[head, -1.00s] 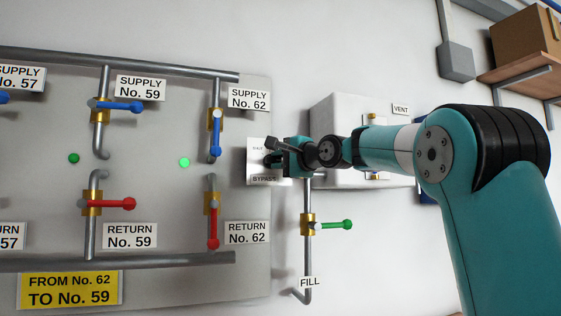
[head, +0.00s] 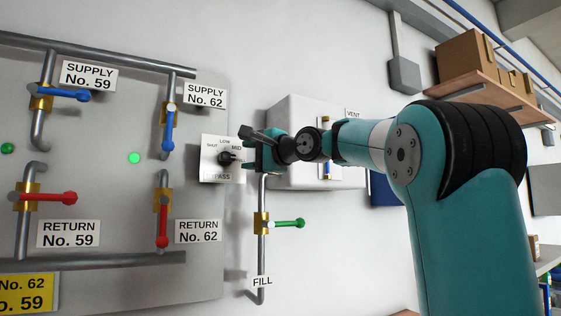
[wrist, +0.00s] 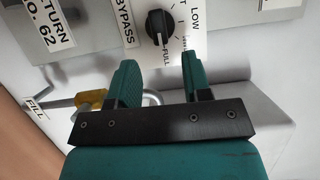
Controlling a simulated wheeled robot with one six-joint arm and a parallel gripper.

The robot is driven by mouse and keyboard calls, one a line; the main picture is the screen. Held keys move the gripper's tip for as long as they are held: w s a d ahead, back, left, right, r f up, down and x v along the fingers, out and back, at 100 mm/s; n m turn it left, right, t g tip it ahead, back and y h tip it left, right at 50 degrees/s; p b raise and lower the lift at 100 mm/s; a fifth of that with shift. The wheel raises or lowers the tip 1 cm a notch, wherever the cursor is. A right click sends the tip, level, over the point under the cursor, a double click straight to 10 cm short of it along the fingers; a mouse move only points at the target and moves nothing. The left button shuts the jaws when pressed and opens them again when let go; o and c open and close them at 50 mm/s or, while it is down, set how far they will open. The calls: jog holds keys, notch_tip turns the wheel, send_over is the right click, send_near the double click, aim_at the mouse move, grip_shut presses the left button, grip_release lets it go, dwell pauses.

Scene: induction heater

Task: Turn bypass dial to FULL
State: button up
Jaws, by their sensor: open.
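My gripper (head: 248,152) is just to the right of the plate in the head view. In the wrist view my gripper (wrist: 160,64) is open and empty. Its two green fingers are apart from the dial.
Left of the dial are pipes with blue supply (head: 169,130) and red return (head: 163,225) valve handles. Below my gripper is the fill pipe with a green handle (head: 290,223). Behind my arm is a light grey box (head: 290,110) on the wall.

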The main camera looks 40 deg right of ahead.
jog(key=s+d+b, duration=0.1)
jog(key=s+b, duration=0.1)
jog(key=s, duration=0.9)
jog(key=shift+b, duration=0.35)
jog(key=shift+f, duration=0.1)
jog(key=w+a+f+n+g+y+b, duration=0.15)
jog(key=a+f+n+g, duration=0.3)
jog(key=a+f, duration=0.6)
jog(key=w+a+f+n+g+y, duration=0.1)
jog(key=a+f+n+g+y, duration=0.2)
jog(key=a+f+n, duration=0.7)
jog(key=s+a+f+n+g, duration=0.3)
jog(key=s+f, duration=0.4)
jog(key=f, duration=0.1)
jog(key=s+a+f+n+g+h+b, duration=0.1)
jog(key=s+a+f+n+g, duration=0.2)
jog(key=s+f, duration=0.3)
jog(key=s+a+f+n+g+h, duration=0.1)
jog(key=s+a+f+n+g, duration=0.2)
jog(key=s+f, duration=0.4)
notch_tip(320, 180, down, 6)
jog(key=shift+s+r+g+b, duration=0.25)
jog(key=shift+s+g+b, duration=0.15)
jog(key=shift+g, duration=0.35)
jog(key=shift+w, duration=0.1)
jog(key=shift+c, duration=0.3)
